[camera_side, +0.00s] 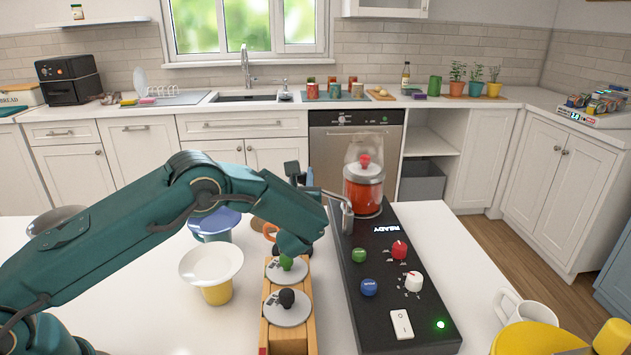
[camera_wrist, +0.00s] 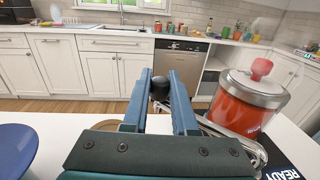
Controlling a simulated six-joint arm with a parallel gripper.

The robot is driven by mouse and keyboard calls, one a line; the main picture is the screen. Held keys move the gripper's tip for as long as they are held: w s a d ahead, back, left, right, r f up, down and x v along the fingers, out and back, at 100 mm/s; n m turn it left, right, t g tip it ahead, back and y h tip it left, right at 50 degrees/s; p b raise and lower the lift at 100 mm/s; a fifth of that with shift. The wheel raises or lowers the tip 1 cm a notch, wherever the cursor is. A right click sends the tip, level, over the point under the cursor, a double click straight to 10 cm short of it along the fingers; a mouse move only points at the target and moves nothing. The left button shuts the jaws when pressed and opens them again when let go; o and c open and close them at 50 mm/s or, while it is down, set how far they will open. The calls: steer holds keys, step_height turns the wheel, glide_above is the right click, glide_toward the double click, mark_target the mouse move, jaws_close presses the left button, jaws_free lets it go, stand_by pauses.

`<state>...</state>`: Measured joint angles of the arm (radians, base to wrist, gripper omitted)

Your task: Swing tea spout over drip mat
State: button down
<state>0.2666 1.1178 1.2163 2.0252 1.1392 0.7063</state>
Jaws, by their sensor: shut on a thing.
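The tea spout (camera_side: 347,217) is a bent metal tube beside the red tea tank (camera_side: 364,190), at the back end of a black control panel (camera_side: 385,300). In the wrist view the spout (camera_wrist: 238,138) passes right of my fingers, below the tank (camera_wrist: 250,100). My gripper (camera_wrist: 160,84) is closed on a black ball knob (camera_wrist: 160,90), which seems to be the spout's handle. In the side view my gripper (camera_side: 310,178) is left of the tank, mostly hidden by my arm. I cannot make out the drip mat in either view.
A wooden rack (camera_side: 289,330) with round lids stands left of the panel. Left of it are a yellow cup with a white funnel (camera_side: 212,265) and a blue-topped one (camera_side: 215,224). A white mug (camera_side: 515,312) and yellow items are at the right front. Counter between rack and panel is bare.

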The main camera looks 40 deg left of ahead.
steer(key=s+d+n+g+y, duration=0.2)
steer(key=s+n+g+y, duration=0.3)
steer(key=g, duration=0.3)
steer(key=shift+s+n+y, duration=0.3)
steer(key=shift+s+n, duration=0.15)
steer(key=shift+n, duration=0.25)
steer(key=shift+s+d+r, duration=0.1)
steer(key=c, duration=0.7)
jaws_free()
steer(key=shift+v, duration=2.6)
